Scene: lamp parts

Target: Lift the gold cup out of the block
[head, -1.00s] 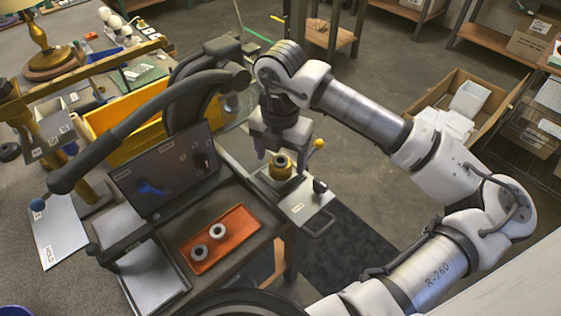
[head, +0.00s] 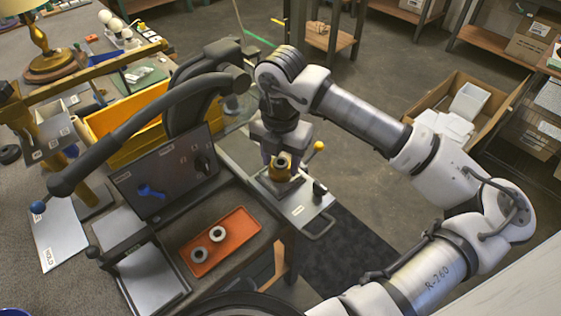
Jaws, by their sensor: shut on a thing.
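The gold cup (head: 281,170) sits at the block (head: 283,186) on the grey plate at the right end of the bench. My gripper (head: 281,160) has come down from above and is shut on the gold cup, with its fingers around the upper part. The cup looks upright. The fingers hide part of it, and I cannot tell whether its foot is inside the block or just clear of it.
A yellow-knobbed lever (head: 319,146) stands close to the right of my gripper, and a dark knob (head: 319,188) is on the plate. An orange tray (head: 225,241) with two grey rings lies to the left. A dark panel (head: 165,172) stands behind it.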

